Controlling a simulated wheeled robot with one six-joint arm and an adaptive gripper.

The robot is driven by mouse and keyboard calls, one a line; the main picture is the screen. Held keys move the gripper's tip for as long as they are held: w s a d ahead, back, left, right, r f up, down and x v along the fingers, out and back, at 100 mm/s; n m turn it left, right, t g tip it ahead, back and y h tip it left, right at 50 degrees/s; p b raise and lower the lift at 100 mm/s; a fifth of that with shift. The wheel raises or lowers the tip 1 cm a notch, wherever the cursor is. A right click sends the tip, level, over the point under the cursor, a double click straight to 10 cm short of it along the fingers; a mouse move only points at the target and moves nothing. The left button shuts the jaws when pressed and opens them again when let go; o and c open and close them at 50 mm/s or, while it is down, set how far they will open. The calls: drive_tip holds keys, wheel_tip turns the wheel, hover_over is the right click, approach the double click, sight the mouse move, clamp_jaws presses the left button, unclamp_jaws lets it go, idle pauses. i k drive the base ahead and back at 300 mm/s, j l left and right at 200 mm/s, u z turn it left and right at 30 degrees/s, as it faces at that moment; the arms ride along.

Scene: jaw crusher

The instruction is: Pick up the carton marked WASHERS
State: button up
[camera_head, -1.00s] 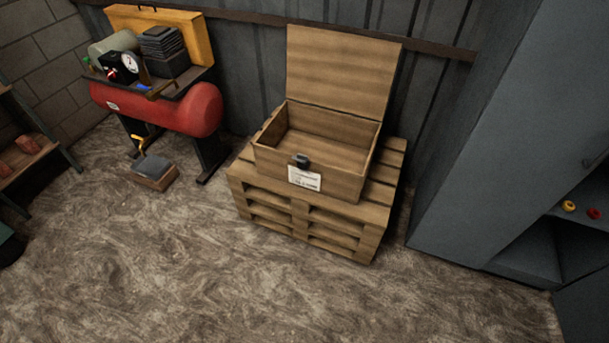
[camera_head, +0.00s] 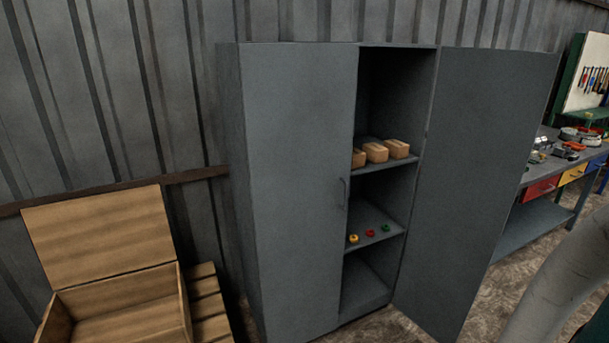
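Several small brown cartons stand side by side on the upper shelf (camera_head: 384,169) of a grey metal cabinet (camera_head: 296,180). One is the middle carton (camera_head: 376,152), another the right carton (camera_head: 397,148), and the left carton (camera_head: 358,158) is partly hidden behind the closed left door. No marking can be read on them, so I cannot tell which is marked WASHERS. My gripper is not in view.
The cabinet's right door (camera_head: 490,170) stands wide open. An open wooden crate (camera_head: 128,305) on a pallet (camera_head: 208,305) stands left. A workbench (camera_head: 540,230) with tools stands right.

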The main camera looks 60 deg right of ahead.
sight(377, 154)
drive_tip(key=l+z, duration=0.15)
drive_tip(key=z, duration=0.3)
drive_tip(key=i+z, duration=0.1)
drive_tip(key=z, duration=0.35)
drive_tip(key=i+l+z, duration=0.4)
drive_tip(key=i+l, duration=0.15)
drive_tip(key=i, duration=0.2)
drive_tip(key=i+l+z, duration=0.25)
drive_tip(key=i, duration=0.45)
